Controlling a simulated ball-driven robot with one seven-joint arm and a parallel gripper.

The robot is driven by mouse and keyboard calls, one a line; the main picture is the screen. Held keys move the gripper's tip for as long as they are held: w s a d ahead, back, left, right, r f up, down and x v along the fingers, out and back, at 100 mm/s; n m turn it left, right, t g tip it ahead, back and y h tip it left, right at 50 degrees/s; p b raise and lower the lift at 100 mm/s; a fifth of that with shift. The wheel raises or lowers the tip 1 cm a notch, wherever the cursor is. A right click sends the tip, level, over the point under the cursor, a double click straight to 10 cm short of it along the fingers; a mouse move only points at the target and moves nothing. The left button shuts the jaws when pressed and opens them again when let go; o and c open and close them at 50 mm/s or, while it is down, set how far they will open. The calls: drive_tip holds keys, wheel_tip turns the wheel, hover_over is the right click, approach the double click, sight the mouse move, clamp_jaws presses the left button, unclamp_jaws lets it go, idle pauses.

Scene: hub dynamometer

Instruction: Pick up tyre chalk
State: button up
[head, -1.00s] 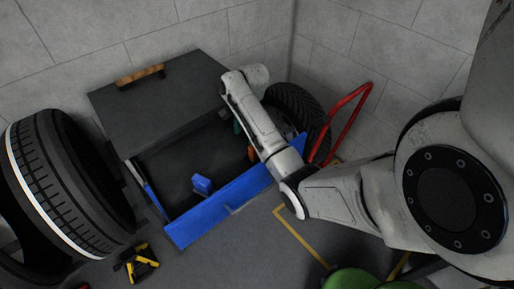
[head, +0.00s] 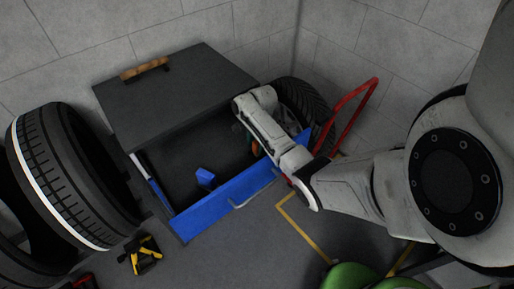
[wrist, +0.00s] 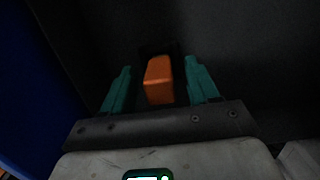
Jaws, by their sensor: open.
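An orange block (wrist: 159,80), which I take to be the tyre chalk, sits on the dark drawer floor in the wrist view. In the head view only a small part of this orange block (head: 255,149) shows beside my arm. My gripper (wrist: 158,66) is open, with one teal finger on each side of the block. Dark gaps show between the block and both fingers. In the head view my gripper is mostly hidden behind my arm, inside the right part of the open drawer (head: 228,201).
A blue block (head: 205,177) lies in the drawer, left of my gripper. The dark cabinet (head: 175,95) with a wooden handle stands behind. A large tyre (head: 75,175) is at left, another tyre (head: 309,108) at right beside a red tubular frame (head: 352,110).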

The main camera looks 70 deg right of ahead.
drive_tip(key=shift+f, duration=0.3)
drive_tip(key=shift+c, duration=0.2)
drive_tip(key=c, duration=1)
wheel_tip(320, 180, up, 10)
drive_tip(key=shift+r, duration=0.1)
